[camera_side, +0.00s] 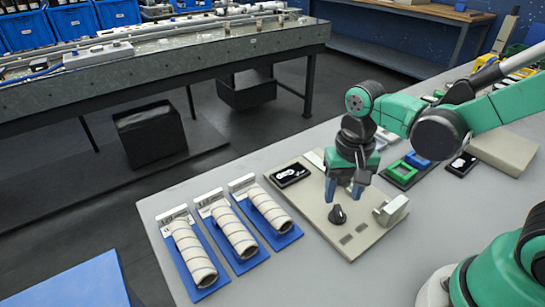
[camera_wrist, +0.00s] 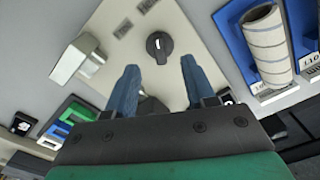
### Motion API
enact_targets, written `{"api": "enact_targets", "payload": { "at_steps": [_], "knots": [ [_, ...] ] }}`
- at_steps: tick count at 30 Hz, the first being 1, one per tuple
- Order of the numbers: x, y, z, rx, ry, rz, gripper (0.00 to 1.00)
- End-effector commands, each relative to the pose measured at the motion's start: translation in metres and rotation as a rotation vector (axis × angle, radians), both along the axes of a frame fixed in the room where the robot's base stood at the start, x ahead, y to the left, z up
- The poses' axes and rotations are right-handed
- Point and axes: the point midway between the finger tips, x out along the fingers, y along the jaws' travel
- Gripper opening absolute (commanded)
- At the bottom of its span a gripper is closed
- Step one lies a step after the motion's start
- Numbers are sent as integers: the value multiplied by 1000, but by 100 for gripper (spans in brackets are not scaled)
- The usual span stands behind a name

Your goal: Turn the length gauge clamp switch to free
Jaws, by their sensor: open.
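The switch is a black rotary knob (camera_side: 337,215) on a beige panel (camera_side: 318,216) that lies on the grey table. In the wrist view the knob (camera_wrist: 159,45) shows a pale pointer line near its middle and stands just beyond my fingertips. My gripper (camera_side: 344,192) is open and points down above the panel, with its blue fingers over the knob's area. In the wrist view my gripper (camera_wrist: 158,75) has its fingers apart with nothing between them, one on each side of the knob. The knob's setting label cannot be read.
A metal block (camera_side: 391,210) stands at the panel's right edge. A black display (camera_side: 290,175) lies on its far left part. Several striped rolls (camera_side: 194,252) lie on blue plates to the left. Green and blue frames (camera_side: 402,170) lie behind to the right.

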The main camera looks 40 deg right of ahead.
Motion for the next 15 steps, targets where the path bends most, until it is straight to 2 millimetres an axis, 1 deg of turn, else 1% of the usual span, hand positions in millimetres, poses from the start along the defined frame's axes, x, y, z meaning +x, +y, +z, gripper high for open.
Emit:
{"api": "enact_targets", "payload": {
  "at_steps": [3,9,15],
  "knots": [
    [0,0,-14,0,-1,1,49],
    [1,0,-32,0,-2,2,49],
    [0,0,-40,1,-3,2,49]
  ]
}}
